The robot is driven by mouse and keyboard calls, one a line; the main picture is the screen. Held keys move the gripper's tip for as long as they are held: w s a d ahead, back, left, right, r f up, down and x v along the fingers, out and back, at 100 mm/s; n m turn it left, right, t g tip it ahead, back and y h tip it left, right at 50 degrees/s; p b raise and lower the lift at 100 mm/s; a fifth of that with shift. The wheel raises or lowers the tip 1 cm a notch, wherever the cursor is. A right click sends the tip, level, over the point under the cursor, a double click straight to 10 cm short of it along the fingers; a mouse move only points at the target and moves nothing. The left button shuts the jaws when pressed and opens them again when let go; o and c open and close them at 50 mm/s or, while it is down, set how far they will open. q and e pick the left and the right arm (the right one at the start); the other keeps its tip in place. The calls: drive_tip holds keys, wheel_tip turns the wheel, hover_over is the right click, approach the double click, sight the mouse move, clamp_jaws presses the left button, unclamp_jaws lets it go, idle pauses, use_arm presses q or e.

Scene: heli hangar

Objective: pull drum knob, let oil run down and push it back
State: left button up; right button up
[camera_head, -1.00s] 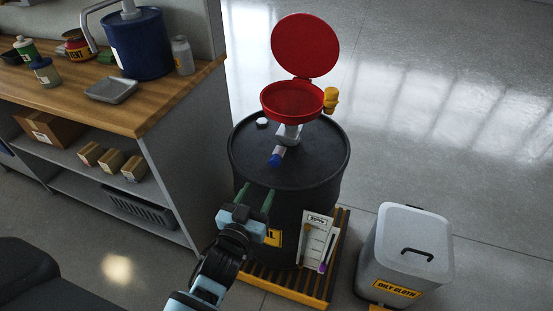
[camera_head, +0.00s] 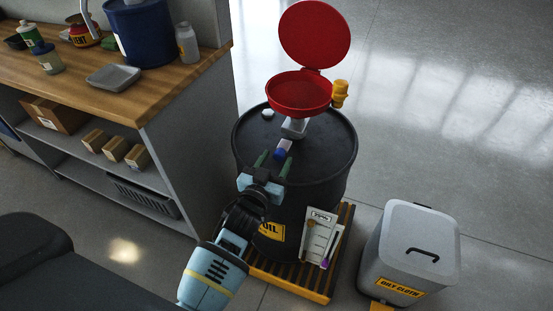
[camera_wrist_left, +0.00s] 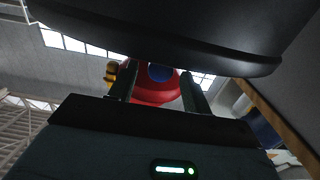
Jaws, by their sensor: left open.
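The black oil drum (camera_head: 320,180) stands upright, with a red funnel (camera_head: 300,92) on top and its red lid (camera_head: 314,34) raised. A yellow knob-like part (camera_head: 340,93) sticks out on the funnel's right side. A blue-tipped piece (camera_head: 281,152) lies at the front of the drum top, below the funnel. My left gripper (camera_head: 272,161) is open, with its fingers on either side of the blue tip; I cannot tell if they touch it. In the left wrist view the fingers (camera_wrist_left: 160,88) are apart, with the red funnel (camera_wrist_left: 155,90) beyond. My right gripper is not in view.
The drum stands on a yellow-edged slatted pallet (camera_head: 318,288) with a tool card (camera_head: 318,240) leaning there. A grey oily-cloth bin (camera_head: 408,245) stands right. A wooden workbench (camera_head: 170,95) with shelves is at left. Floor behind the drum is clear.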

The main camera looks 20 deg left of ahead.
use_arm(q)
drive_tip(key=shift+w, duration=0.6)
clamp_jaws()
